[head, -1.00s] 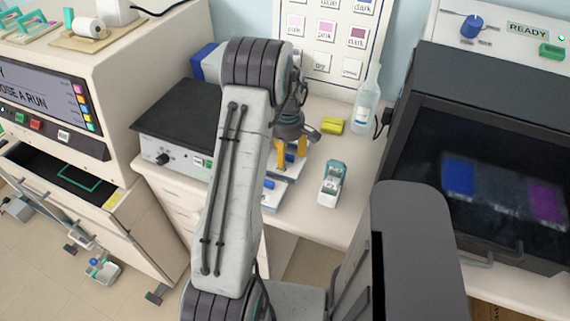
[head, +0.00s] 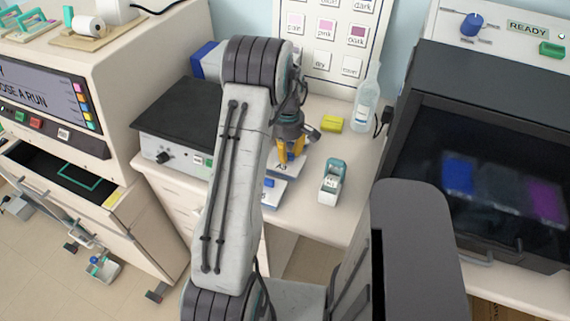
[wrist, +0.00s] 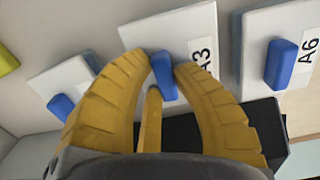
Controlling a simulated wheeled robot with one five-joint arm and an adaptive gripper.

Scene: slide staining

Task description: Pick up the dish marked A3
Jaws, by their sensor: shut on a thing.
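The dish marked A3 (wrist: 203,57) is a white slab with a blue grip block (wrist: 164,76) on top and a black A3 label at its right edge. My gripper (wrist: 163,66) has its yellow fingers closed around that blue block. In the head view my gripper (head: 290,152) points down at the dish (head: 282,166), partly covering it. The dish appears to be at bench level; I cannot tell whether it touches the bench.
The A6 dish (wrist: 254,50) lies close to the right in the wrist view, another blue-block dish (wrist: 60,75) to the left. A teal-and-white holder (head: 332,184), a yellow block (head: 332,124) and a bottle (head: 366,105) stand on the bench.

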